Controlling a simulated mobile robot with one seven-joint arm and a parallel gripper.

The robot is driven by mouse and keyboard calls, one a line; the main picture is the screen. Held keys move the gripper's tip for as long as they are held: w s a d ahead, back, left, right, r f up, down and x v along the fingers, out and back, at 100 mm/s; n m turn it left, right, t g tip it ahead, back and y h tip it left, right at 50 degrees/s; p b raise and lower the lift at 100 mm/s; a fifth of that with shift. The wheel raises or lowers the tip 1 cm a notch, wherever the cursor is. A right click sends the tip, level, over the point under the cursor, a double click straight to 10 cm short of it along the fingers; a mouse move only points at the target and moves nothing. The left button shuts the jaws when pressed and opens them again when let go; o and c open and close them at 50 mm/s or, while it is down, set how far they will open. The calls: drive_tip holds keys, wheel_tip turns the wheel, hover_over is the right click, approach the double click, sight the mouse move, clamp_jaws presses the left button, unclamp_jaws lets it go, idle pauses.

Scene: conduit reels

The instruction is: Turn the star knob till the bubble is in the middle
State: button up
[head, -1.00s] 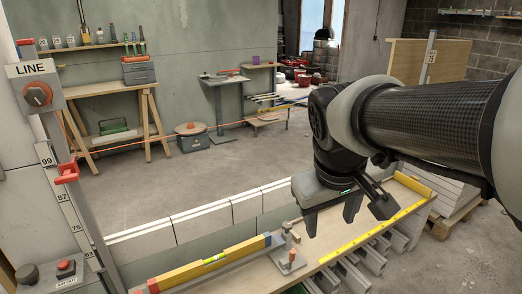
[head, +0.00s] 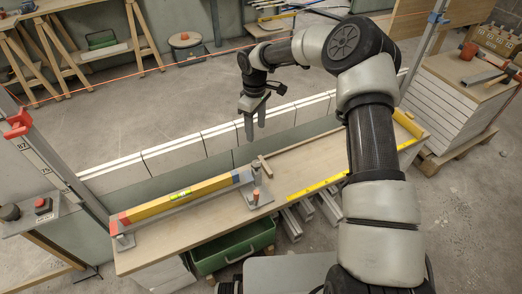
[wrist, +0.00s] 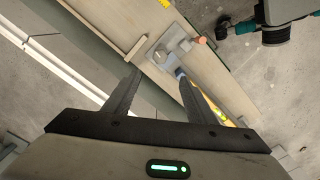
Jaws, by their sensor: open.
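A yellow spirit level (head: 155,206) with a red left end and a blue-grey right end lies along the wooden bench. Its green vial (head: 180,194) is in the middle; the bubble's place in it is too small to tell. A metal bracket plate (head: 254,196) with small posts stands at its right end; it also shows in the wrist view (wrist: 158,53). I cannot make out for sure which part is the star knob. My gripper (head: 250,138) is open and empty, fingers down, above and behind the right bracket, apart from it. In the wrist view, my fingertips (wrist: 158,76) are just short of the plate.
A wooden strip (head: 265,167) lies by the plate. A yellow tape (head: 318,187) runs along the bench's front edge (head: 213,228). A row of pale blocks (head: 180,153) stands behind. A green drawer (head: 232,247) is below. A red-clamped post (head: 40,150) stands left.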

sight(256, 163)
wheel_tip(256, 163, down, 18)
drive_tip(key=b, duration=0.2)
drive_tip(key=shift+r+b, duration=0.1)
drive_tip(key=shift+b, duration=0.2)
drive_tip(key=c, duration=1)
